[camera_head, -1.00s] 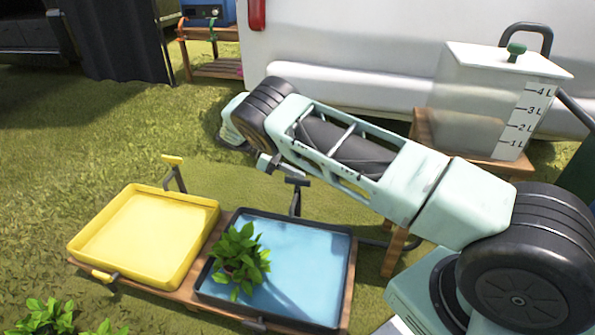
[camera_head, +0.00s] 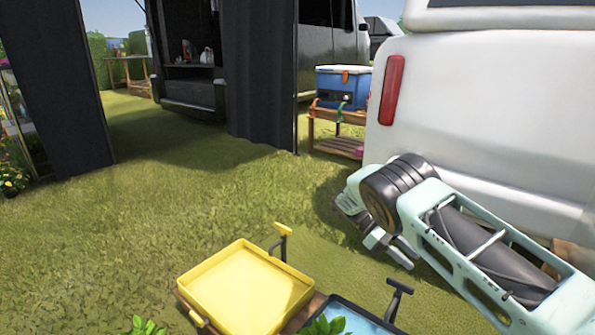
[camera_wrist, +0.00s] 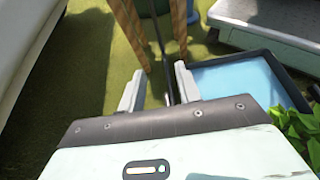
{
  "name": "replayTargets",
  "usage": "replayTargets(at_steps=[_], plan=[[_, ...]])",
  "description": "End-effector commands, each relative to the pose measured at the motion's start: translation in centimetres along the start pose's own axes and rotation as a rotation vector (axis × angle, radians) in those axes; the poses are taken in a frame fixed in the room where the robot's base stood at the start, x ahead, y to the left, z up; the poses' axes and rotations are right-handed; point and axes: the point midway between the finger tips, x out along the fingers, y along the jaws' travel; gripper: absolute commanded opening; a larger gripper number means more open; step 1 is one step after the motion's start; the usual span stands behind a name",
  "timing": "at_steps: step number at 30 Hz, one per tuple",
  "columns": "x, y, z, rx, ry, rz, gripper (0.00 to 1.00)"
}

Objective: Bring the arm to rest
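My pale green arm reaches in from the right in the head view, with my gripper (camera_head: 372,238) at its far end, above the grass behind the trays. In the wrist view, the two grey fingers of my gripper (camera_wrist: 160,88) stand apart with nothing held between them. A thin dark bar passes behind the gap, and I cannot tell how far below it is. No object is in my grip.
A yellow tray (camera_head: 245,290) and a blue tray (camera_head: 350,318) with a leafy plant (camera_head: 325,326) sit low in front. A white vehicle (camera_head: 480,110) stands behind my arm. A blue cooler (camera_head: 342,90) rests on a wooden stand. Open grass (camera_head: 160,220) lies left.

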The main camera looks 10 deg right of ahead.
Motion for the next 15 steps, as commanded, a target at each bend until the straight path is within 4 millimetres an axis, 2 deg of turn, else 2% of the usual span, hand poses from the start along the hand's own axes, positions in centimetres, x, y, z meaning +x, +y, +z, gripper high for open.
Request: replayTargets(at_steps=[1, 5, 11, 15], plan=[[-0.8, -0.5, 1.2, -0.001, 0.036, -0.007, 0.34], [-3.0, -3.1, 3.8, -0.005, 0.176, -0.033, 0.34], [-6.5, -9.8, 8.4, -0.014, 0.426, -0.073, 0.34], [-8.6, -15.5, 12.1, -0.02, 0.587, -0.096, 0.34]])
